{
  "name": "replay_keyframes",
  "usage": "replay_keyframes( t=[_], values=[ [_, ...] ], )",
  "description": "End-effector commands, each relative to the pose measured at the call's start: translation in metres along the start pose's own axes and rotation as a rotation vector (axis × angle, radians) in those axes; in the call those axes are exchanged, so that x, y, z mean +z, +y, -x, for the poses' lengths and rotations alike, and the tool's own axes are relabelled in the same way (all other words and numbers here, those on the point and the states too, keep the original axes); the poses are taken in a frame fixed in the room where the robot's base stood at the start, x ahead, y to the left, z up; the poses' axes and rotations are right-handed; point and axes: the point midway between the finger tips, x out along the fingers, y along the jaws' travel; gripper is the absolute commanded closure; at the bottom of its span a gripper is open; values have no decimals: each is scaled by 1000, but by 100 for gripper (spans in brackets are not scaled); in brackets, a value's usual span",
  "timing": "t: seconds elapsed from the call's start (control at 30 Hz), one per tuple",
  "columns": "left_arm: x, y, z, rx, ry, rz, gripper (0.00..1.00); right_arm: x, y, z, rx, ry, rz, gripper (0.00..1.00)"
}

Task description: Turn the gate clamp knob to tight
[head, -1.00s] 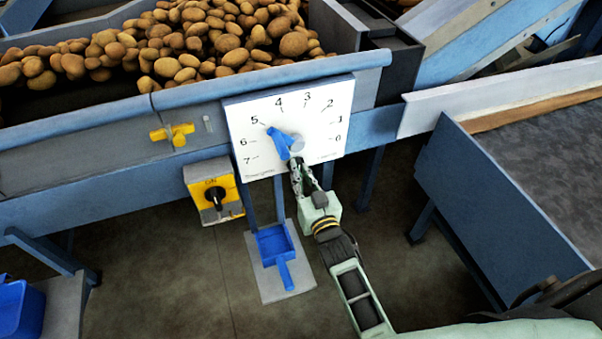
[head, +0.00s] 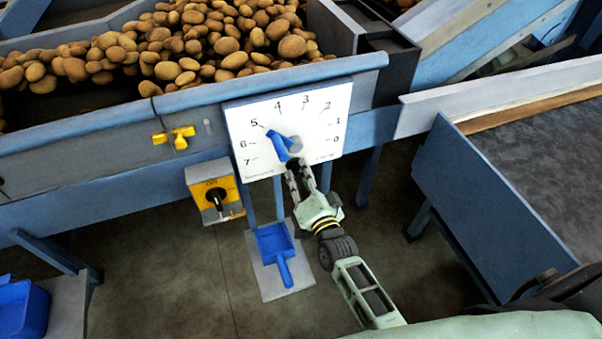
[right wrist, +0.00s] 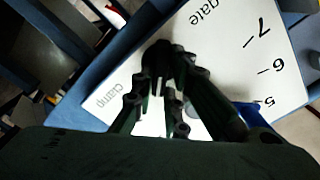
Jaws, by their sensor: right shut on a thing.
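A white dial plate (head: 318,105) numbered 0 to 7 is fixed on the blue frame. Its blue pointer lever (head: 279,144) sits on a grey hub (head: 295,145), pointing near 5. My right gripper (head: 293,171) reaches up to the plate's lower edge, just below the hub. In the right wrist view its dark fingers are shut on the dark gate clamp knob (right wrist: 160,60), in front of the plate near the words "gate" and "clamp". The fingers hide most of the knob, and its turn angle cannot be read. My left gripper is not in view.
A yellow switch box (head: 214,193) with a black knob and a yellow handle (head: 179,136) are left of the dial. Potatoes (head: 205,40) fill the bed above. A blue-sided table (head: 490,210) stands right.

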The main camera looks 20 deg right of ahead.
Motion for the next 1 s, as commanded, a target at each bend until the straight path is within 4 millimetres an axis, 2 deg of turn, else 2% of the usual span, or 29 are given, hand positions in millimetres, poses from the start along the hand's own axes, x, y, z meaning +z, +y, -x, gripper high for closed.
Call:
replay_keyframes(
  t=[0.6, 1.0],
  values=[
    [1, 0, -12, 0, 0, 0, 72, 2, 5, 0, 1, 0, -540, 100],
    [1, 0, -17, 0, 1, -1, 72, 2, 6, 0, 1, 0, -710, 100]
  ],
)
